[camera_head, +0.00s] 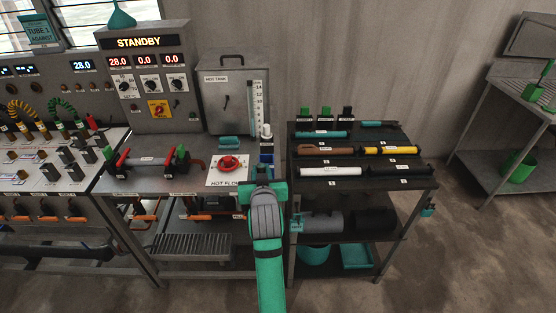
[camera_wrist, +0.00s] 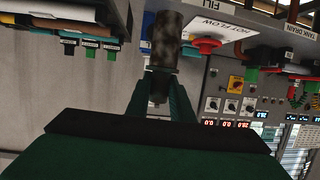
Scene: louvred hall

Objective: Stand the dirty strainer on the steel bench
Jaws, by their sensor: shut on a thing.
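My gripper (camera_wrist: 163,88) is shut on a dark, mottled cylinder, the dirty strainer (camera_wrist: 163,45), in the wrist view. In the head view my gripper (camera_head: 262,183) is at the front right of the steel bench (camera_head: 180,185), near the bench's right end. My wrist largely hides the strainer there. I cannot tell whether the strainer touches the bench.
A red valve knob (camera_head: 229,163) on a white plate is just left of my gripper. A hot tank (camera_head: 232,95) stands behind. A dark rack (camera_head: 345,183) with tubes is at the right. A red-ended tube assembly (camera_head: 147,160) lies left on the bench.

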